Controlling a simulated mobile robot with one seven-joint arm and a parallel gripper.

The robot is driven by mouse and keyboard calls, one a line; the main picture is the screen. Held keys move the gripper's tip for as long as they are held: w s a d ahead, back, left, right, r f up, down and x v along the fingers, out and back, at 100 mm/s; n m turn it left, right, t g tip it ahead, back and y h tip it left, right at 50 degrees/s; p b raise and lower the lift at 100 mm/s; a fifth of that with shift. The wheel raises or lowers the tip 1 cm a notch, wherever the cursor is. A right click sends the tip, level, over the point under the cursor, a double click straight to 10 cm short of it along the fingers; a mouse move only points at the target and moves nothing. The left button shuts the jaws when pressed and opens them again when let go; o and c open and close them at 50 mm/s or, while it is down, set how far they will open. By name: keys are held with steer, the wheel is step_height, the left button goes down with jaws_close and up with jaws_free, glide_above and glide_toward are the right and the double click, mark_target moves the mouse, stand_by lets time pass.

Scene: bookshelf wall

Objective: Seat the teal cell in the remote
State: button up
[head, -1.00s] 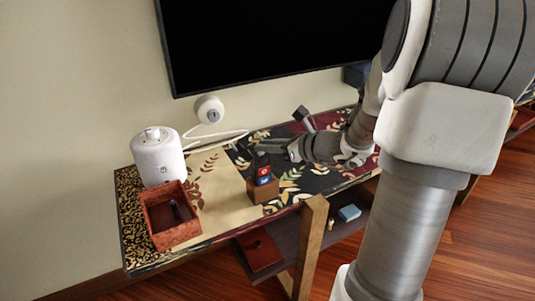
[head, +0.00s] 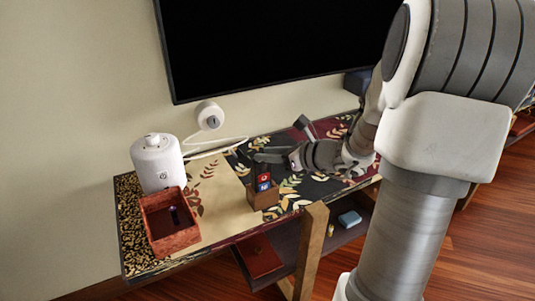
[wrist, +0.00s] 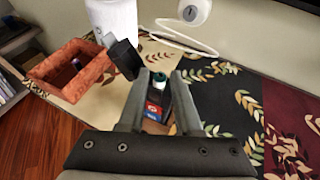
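My gripper (head: 262,154) is over the table beside a small brown wooden holder (head: 256,199). In the wrist view its two grey fingers (wrist: 161,78) are apart. A small cylinder with a teal band and pale top, apparently the teal cell (wrist: 159,75), shows between the fingertips. Gaps seem to show on both sides of it. Its lower part is hidden. Red and blue pieces (head: 264,182) stand in the holder, which also shows below the cell in the wrist view. I cannot pick out the remote for certain.
A red open box (head: 160,247) with a dark purple cylinder (head: 174,215) inside stands at left. A white canister (head: 157,165) is behind it. The cream cloth (head: 222,207) has free room.

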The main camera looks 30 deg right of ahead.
steer(key=p+v, duration=0.3)
steer(key=v, duration=0.8)
steer(key=shift+s, duration=0.35)
steer(key=shift+d, duration=0.1)
